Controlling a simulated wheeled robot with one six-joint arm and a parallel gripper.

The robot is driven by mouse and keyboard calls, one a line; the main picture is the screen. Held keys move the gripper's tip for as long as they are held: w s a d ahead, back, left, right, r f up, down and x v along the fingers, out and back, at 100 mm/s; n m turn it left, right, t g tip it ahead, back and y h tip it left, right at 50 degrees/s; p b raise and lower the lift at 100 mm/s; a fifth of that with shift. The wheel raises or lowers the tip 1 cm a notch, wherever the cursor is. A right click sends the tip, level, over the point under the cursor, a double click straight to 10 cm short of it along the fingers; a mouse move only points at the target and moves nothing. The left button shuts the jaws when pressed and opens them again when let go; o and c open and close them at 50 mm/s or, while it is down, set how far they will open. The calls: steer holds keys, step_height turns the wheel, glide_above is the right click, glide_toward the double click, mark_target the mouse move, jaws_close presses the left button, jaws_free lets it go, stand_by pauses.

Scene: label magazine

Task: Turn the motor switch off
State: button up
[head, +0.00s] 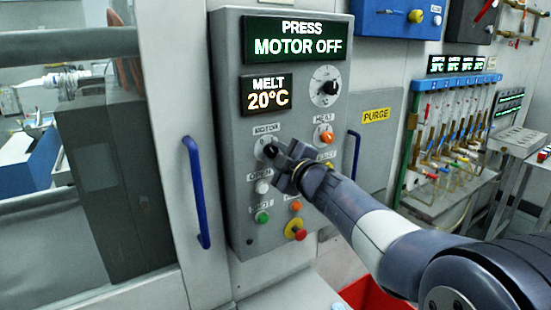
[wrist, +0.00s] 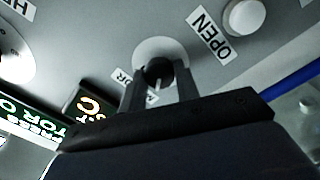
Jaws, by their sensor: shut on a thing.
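The motor switch (head: 264,146) is a dark round knob on a pale disc, under the MOTOR label on the grey control panel (head: 228,110). It also shows in the wrist view (wrist: 160,70), between the two fingers. My gripper (head: 274,152) is at the switch, its fingers shut on the knob. In the wrist view my gripper (wrist: 158,80) covers part of the MOTOR label. The green display (head: 298,40) reads PRESS MOTOR OFF.
Other controls are close by: the orange HEAT knob (head: 326,136), the white OPEN button (head: 262,187), the green button (head: 262,217) and the red stop button (head: 298,231). A blue door handle (head: 196,192) stands left of the panel. A red bin (head: 375,295) is below my arm.

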steer(key=shift+n, duration=0.3)
stand_by(0.4)
steer(key=o, duration=1)
steer(key=shift+c, duration=0.2)
steer(key=v, duration=1.1)
steer(key=shift+b, duration=0.4)
steer(key=shift+w, duration=0.1)
steer(key=x, duration=1)
steer(key=shift+w+a+p, duration=0.25)
steer(key=shift+w+p, duration=0.05)
steer(key=shift+p, duration=0.05)
